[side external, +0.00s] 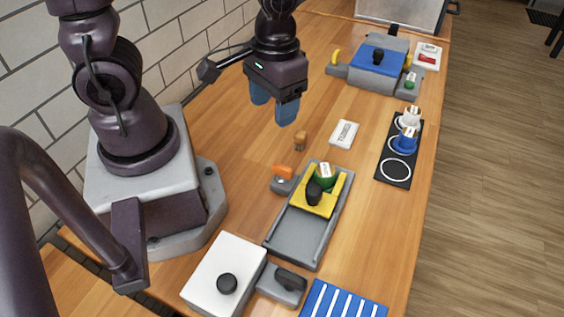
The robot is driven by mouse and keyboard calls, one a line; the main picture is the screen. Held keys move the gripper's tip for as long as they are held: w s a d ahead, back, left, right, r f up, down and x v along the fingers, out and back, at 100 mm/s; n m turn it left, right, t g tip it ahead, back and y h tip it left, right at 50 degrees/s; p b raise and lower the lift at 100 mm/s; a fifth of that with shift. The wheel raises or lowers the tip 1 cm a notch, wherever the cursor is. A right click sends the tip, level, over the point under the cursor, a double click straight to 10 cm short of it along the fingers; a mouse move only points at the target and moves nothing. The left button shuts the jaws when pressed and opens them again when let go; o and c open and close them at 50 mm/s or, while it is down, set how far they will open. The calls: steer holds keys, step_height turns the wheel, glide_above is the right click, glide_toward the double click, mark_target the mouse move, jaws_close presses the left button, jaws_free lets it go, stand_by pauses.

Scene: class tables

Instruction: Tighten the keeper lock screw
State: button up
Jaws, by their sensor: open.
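My gripper (273,103) hangs above the table with its two blue fingers apart and nothing between them. A grey channel fixture (292,239) lies below and to the right of it, with a yellow slide (324,202) in its upper part. The slide carries a black knob (314,191) and a green knob with a white label (324,175). An orange piece (283,171) sits on a small grey block (282,186) at the fixture's left side. A small brown piece (301,140) stands apart on the table. I cannot tell which of these is the keeper lock screw.
A white labelled card (343,134) lies right of the brown piece. A black mat (388,173) holds a blue cup (405,140) and a white cup. A blue-topped fixture (371,60) stands behind. A white box (217,264) and blue striped rack (322,303) are in front.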

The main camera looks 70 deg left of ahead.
mark_target(282, 166)
steer(key=f+n, duration=0.1)
steer(key=f, duration=0.4)
steer(key=w+f+n, duration=0.1)
steer(key=f+n, duration=0.1)
steer(key=f, duration=0.3)
steer(key=f+n, duration=0.1)
steer(key=f, duration=0.4)
steer(key=shift+w+d+f+n, duration=0.2)
steer(key=shift+f+n, duration=0.1)
steer(key=shift+f, duration=0.1)
steer(key=c, duration=0.6)
